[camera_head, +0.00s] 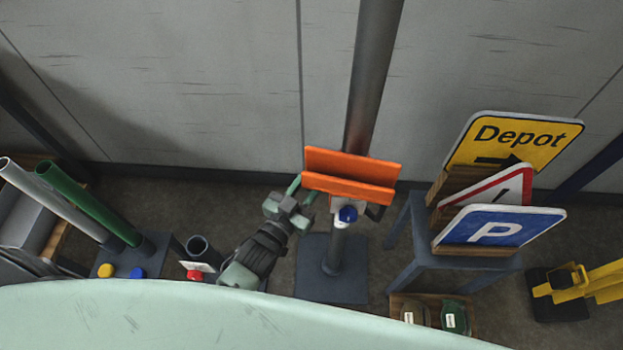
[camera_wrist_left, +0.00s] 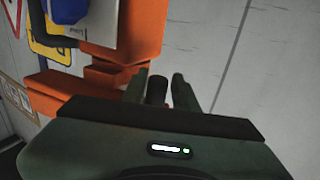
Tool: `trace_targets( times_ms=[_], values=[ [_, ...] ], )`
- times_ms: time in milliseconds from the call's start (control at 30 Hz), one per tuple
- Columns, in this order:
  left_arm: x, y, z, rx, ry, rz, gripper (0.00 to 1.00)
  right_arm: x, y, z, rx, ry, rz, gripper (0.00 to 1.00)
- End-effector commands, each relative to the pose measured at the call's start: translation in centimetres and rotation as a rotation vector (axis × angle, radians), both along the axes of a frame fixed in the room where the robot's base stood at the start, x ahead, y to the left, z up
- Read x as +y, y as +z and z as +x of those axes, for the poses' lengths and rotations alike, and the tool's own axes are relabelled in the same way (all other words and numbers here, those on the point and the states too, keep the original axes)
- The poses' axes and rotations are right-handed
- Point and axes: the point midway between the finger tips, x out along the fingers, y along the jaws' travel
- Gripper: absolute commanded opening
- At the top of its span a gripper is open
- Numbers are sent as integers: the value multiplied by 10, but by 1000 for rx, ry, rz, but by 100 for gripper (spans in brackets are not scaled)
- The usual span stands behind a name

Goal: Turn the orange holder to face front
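The orange holder (camera_head: 350,188) has two parallel plates with a slot between them and sits on top of a grey post (camera_head: 335,250). Its long side runs left to right in the head view, slightly lower at the right end. A blue knob (camera_head: 347,214) is below its near side. My left gripper (camera_head: 304,190) is at the holder's left end. In the left wrist view, the orange holder (camera_wrist_left: 135,30) fills the upper left, and the left gripper's fingers (camera_wrist_left: 158,92) stand apart on either side of a dark cylindrical end. Whether they touch it is unclear. My right gripper is not in view.
A stand at right holds yellow Depot (camera_head: 527,140), red-edged and blue P (camera_head: 500,228) signs. A large grey pole (camera_head: 374,70) rises behind the holder near the wall. Green (camera_head: 80,200) and white tubes stand at left. A pale green surface (camera_head: 200,320) fills the foreground.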

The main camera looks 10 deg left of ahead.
Motion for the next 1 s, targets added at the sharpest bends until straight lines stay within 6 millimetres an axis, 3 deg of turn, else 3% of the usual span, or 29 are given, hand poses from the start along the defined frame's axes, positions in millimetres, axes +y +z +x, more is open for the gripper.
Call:
trace_targets(
  times_ms=[200, 633, 1000],
  values=[
    [1, -1, -7, -1, -1, -1, 29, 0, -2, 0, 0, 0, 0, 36],
    [22, -1, -68, 1, 1, 1, 29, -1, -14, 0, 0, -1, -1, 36],
    [24, 0, -75, 0, 1, 1, 26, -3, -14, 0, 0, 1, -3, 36]
  ],
)
